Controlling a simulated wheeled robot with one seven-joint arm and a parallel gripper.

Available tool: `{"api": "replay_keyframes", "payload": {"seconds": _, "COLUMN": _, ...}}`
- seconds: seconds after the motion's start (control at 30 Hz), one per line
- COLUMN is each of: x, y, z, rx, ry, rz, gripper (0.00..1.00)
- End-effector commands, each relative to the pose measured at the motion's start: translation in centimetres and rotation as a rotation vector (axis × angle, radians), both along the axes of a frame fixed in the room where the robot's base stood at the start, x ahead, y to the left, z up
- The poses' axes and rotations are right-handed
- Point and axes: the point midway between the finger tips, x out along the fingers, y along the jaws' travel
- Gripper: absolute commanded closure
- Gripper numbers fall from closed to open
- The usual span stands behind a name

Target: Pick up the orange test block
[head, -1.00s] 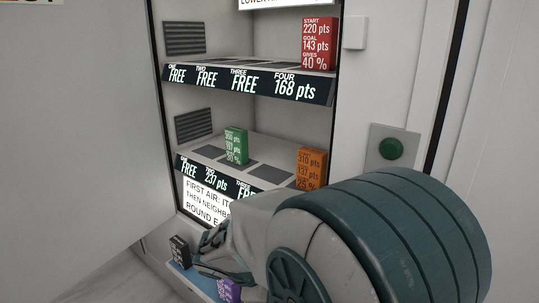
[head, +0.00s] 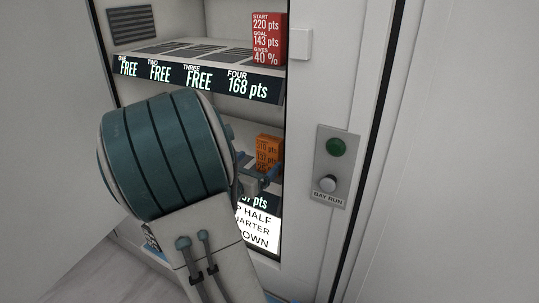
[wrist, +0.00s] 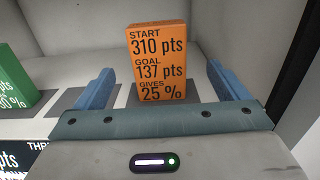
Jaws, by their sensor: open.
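The orange test block (head: 269,150) stands upright at the right end of the lower shelf. In the wrist view the orange block (wrist: 158,62) reads START 310 pts, GOAL 137 pts, GIVES 25 %. My gripper (wrist: 160,88) is open, its two blue fingers on the left and right of the block's lower part, with gaps showing on both sides. I cannot tell how far the fingers reach along the block. In the head view my gripper (head: 262,178) is in front of the block, partly hiding its lower part.
A green block (wrist: 14,80) stands left on the same shelf. A red block (head: 268,38) stands on the upper shelf (head: 185,50). The bay's right wall (wrist: 285,55) is close to my right finger.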

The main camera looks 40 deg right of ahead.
Motion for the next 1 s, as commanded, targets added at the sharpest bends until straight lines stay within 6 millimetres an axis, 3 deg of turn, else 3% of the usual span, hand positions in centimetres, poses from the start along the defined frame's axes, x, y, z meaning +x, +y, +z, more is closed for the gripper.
{"api": "replay_keyframes", "payload": {"seconds": 0.2, "x": 1.0, "y": -3.6, "z": -0.1, "rx": 0.0, "ry": 0.0, "rz": -0.003, "gripper": 0.06}}
{"api": "replay_keyframes", "payload": {"seconds": 0.43, "x": 1.5, "y": -5.2, "z": -0.1, "rx": 0.001, "ry": 0.0, "rz": -0.002, "gripper": 0.06}}
{"api": "replay_keyframes", "payload": {"seconds": 0.7, "x": 2.8, "y": -8.8, "z": -0.1, "rx": 0.001, "ry": 0.0, "rz": -0.002, "gripper": 0.06}}
{"api": "replay_keyframes", "payload": {"seconds": 1.0, "x": 2.9, "y": -9.4, "z": 0.0, "rx": 0.002, "ry": -0.001, "rz": 0.0, "gripper": 0.06}}
